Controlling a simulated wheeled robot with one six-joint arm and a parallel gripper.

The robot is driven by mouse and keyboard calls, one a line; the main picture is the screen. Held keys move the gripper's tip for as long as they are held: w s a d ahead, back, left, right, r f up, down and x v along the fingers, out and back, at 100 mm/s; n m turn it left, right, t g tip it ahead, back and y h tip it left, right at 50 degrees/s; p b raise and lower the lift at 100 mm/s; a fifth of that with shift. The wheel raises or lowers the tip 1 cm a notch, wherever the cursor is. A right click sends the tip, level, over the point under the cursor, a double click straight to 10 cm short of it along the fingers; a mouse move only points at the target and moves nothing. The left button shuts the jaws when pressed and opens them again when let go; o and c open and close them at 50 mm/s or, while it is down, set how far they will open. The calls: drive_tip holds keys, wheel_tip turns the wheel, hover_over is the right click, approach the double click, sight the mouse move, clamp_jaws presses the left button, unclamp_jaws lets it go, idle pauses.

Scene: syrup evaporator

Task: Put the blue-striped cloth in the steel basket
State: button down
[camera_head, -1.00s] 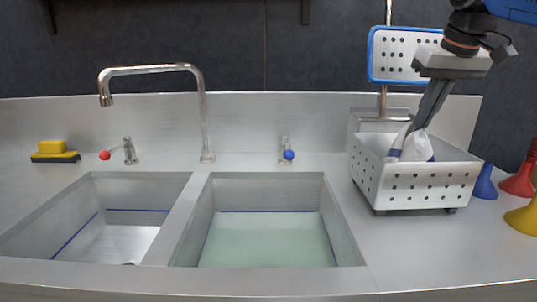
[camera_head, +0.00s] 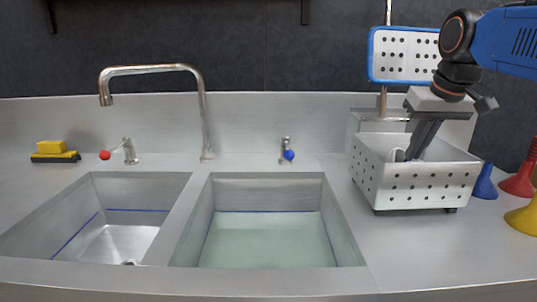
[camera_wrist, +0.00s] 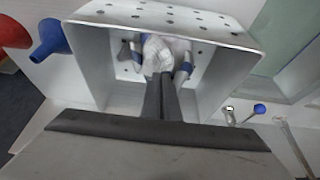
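The steel basket (camera_head: 425,187) is a white-grey perforated box on the counter at the right. My gripper (camera_head: 411,157) reaches down into it, with its fingertips partly behind the front wall. The white cloth with blue stripes shows as a small patch (camera_head: 398,154) beside the fingers; the wall hides most of it. In the wrist view the cloth (camera_wrist: 166,48) hangs bunched at the fingertips, inside the basket walls (camera_wrist: 88,65). The fingers (camera_wrist: 161,77) are close together, shut on the cloth. I cannot tell whether the cloth touches the basket floor.
Two sink basins lie left of the basket; the right one (camera_head: 265,238) holds greenish water. A tall faucet (camera_head: 203,110) stands behind them. Blue (camera_head: 484,182), red (camera_head: 520,182) and yellow (camera_head: 525,217) funnels stand right of the basket. A blue-rimmed perforated panel (camera_head: 398,55) hangs behind it.

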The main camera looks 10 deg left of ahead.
drive_tip(key=shift+w+f, duration=0.2)
drive_tip(key=shift+f, duration=1.8)
drive_tip(key=c, duration=0.6)
unclamp_jaws()
drive_tip(key=shift+c, duration=0.2)
wheel_tip(320, 180, up, 6)
drive_tip(key=s+g, duration=0.1)
drive_tip(key=g, duration=0.2)
drive_tip(key=shift+s+d, duration=0.15)
